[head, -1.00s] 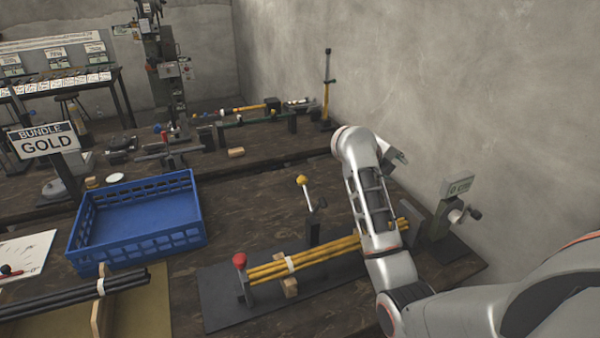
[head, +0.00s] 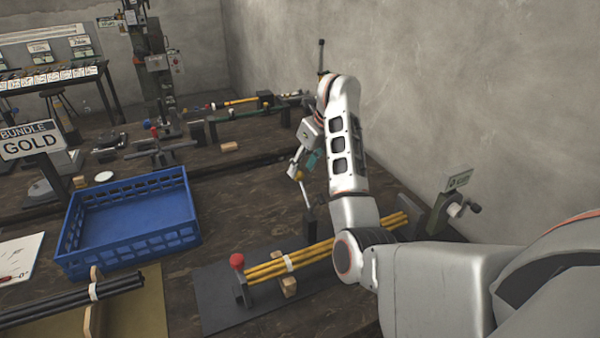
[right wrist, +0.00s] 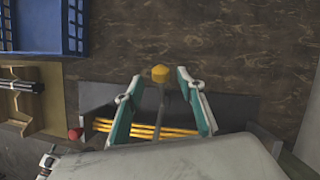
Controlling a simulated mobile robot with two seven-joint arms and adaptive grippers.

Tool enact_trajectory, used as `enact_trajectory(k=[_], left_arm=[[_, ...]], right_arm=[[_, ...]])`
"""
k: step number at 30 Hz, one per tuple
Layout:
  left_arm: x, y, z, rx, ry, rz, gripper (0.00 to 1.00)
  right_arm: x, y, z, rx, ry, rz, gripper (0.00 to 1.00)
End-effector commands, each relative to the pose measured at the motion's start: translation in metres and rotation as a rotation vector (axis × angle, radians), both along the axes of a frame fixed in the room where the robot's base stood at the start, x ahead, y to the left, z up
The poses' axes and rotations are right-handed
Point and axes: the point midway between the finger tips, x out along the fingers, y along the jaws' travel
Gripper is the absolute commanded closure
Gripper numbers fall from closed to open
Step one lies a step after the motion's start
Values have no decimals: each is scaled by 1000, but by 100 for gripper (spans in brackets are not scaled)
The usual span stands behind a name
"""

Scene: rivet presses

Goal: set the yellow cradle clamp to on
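The yellow cradle clamp has a lever with a yellow knob (right wrist: 160,73), which rises between my finger tips in the right wrist view. In the head view its dark lower post (head: 309,220) stands behind the bundle of yellow rods (head: 300,258), and the knob is partly covered by my fingers. My right gripper (head: 298,172) is open, with its teal-padded fingers on either side of the knob; a gap shows on both sides in the wrist view. My left gripper is not in view.
A red knob (head: 237,261) tops the cradle's left end. A blue crate (head: 130,250) stands to the left, and black rods (head: 70,300) lie in front of it. A grey crank unit (head: 447,208) is at the right, near the wall (head: 480,100).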

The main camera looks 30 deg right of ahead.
Motion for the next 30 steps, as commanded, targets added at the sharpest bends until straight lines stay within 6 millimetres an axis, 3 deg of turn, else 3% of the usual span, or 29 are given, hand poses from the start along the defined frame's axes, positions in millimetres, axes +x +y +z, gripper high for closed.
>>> enact_trajectory(k=[9, 19, 24, 30], left_arm=[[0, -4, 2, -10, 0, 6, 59], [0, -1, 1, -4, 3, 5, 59], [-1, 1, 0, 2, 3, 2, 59], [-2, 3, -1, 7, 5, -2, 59]], right_arm=[[10, 4, -26, 0, 0, -1, 61], [11, 4, -29, -1, 0, -1, 61], [11, 4, -29, -1, 0, -2, 100], [11, 4, -28, -1, -2, -2, 100]])
